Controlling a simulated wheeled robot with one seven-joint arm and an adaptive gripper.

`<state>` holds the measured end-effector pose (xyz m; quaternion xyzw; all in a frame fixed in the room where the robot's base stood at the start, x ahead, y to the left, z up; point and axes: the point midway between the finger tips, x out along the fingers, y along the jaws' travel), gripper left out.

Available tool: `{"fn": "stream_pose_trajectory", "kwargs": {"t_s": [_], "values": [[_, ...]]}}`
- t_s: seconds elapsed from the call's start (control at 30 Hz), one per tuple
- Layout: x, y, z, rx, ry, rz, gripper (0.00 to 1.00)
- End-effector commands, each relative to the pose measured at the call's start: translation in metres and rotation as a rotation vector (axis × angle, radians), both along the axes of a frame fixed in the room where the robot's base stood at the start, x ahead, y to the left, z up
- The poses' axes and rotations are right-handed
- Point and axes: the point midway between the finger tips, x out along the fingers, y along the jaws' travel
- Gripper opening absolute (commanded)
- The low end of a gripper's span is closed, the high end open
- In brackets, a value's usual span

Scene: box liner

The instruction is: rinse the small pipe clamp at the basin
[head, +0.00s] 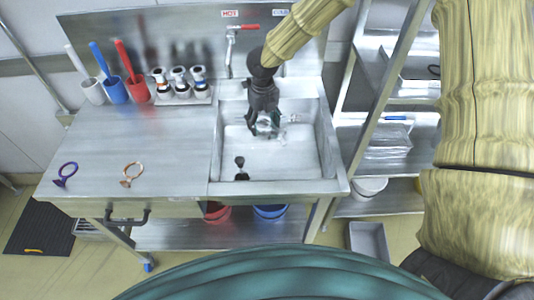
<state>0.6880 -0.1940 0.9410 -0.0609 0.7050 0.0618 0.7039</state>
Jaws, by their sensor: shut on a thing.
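My gripper (264,126) is low over the steel basin (327,138), below and a little right of the tap (231,45). It is shut on a small grey-teal thing (272,125), which looks like the small pipe clamp; the dark fingers hide part of it. Pale, clear streaks show around and right of the fingertips, and I cannot tell whether they are water. A purple ring-shaped clamp (66,172) and an orange one (131,172) lie apart on the counter at left. The tap has a red lever.
A black plug-like piece (240,169) is at the basin's front left. White, blue and red cups (115,91) with brushes and several dispensers (180,88) line the counter's back. The middle of the counter (165,135) is clear. A metal shelf rack (372,115) stands right of the basin.

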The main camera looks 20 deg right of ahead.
Motion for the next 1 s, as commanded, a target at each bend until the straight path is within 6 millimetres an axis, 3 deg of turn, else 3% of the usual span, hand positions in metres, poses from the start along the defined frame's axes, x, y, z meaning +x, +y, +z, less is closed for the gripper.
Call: {"fn": "stream_pose_trajectory", "kwargs": {"t_s": [0.5,1.0], "values": [[0.0,0.0,0.032,-0.001,0.0,0.001,0.33],[0.0,0.0,0.033,-0.001,0.0,0.001,0.33]]}}
